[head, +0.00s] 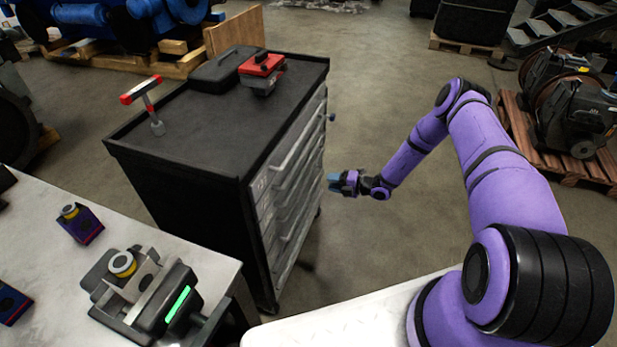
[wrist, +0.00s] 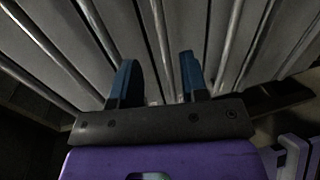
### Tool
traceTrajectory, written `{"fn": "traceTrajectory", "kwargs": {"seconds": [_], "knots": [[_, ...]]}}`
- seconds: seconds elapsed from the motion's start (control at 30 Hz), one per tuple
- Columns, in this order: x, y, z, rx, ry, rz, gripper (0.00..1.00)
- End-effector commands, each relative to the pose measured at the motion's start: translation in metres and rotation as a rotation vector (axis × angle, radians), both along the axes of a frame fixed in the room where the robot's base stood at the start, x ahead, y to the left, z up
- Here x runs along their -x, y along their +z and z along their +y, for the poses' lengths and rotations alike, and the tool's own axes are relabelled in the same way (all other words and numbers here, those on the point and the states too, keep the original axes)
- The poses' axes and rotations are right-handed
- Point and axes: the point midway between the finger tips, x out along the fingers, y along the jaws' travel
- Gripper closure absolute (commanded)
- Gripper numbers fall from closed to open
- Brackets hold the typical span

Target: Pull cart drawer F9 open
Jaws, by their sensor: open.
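The black tool cart (head: 185,135) stands left of centre in the head view. Its grey drawer fronts (head: 290,185), with long bar handles, face right toward my gripper (head: 337,181). All the drawers look shut. No F9 label is readable, so I cannot tell which drawer it is. In the wrist view my gripper (wrist: 157,78) is open, its two blue fingers pointing at the drawer fronts (wrist: 205,30). One bar handle (wrist: 160,40) runs up the picture between the fingers; I cannot tell how close it is. Nothing is held.
A red-and-white T-shaped tool (head: 146,100), a black case (head: 226,68) and a red box (head: 262,70) are on the cart top. A light workbench (head: 190,250) with parts stands at the lower left. Pallets stand behind and at right. The floor right of the cart is clear.

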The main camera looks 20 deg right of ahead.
Motion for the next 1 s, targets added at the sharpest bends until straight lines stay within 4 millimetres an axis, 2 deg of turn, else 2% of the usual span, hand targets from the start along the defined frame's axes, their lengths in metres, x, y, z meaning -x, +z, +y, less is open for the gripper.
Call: {"fn": "traceTrajectory", "kwargs": {"seconds": [0.17, 0.63, 0.8, 1.0], "knots": [[-0.007, -0.004, 0.012, -0.004, -0.001, 0.003, 0.59], [-0.051, -0.018, 0.072, -0.002, 0.000, 0.003, 0.59], [-0.059, -0.021, 0.083, -0.001, -0.001, 0.003, 0.59], [-0.062, -0.022, 0.086, -0.001, -0.001, 0.003, 0.59]]}}
